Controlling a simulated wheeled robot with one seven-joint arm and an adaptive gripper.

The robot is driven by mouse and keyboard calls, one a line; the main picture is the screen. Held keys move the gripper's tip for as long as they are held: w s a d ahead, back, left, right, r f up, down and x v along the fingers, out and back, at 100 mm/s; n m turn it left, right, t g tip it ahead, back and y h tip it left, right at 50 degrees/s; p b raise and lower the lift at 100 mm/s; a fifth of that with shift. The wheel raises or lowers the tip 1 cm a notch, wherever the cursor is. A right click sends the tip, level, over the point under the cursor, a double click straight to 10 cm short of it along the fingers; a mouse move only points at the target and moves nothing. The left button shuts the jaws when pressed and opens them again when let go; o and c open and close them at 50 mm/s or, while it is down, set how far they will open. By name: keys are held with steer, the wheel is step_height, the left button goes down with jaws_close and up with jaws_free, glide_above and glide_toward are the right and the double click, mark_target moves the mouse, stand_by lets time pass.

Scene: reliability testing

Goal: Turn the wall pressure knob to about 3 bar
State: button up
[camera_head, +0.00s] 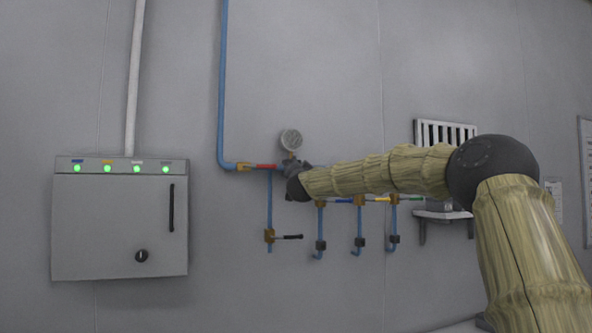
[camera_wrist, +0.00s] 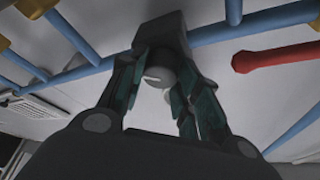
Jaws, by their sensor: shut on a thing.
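The pressure knob (camera_wrist: 158,74) is a round grey piece with a pale mark, under a dark regulator body (camera_wrist: 166,30) in the wrist view. My gripper (camera_wrist: 162,82) has its green-grey fingers on both sides of it and is shut on the knob. In the head view my dark wrist end (camera_head: 298,188) covers the knob and most of the regulator. The round gauge (camera_head: 291,140) stands just above, on the blue pipe line. Its needle and numbers are too small to read.
A red valve handle (camera_head: 266,166) lies left of the regulator and shows close by in the wrist view (camera_wrist: 275,55). Several branch pipes with valves hang nearby, one with a black handle (camera_head: 288,237). A grey cabinet (camera_head: 112,230) with green lights is on the left wall.

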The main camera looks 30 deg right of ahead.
steer(key=o, duration=1)
steer(key=shift+s+d, duration=0.1)
steer(key=shift+d, duration=0.05)
steer(key=v, duration=1.2)
steer(key=shift+f, duration=0.1)
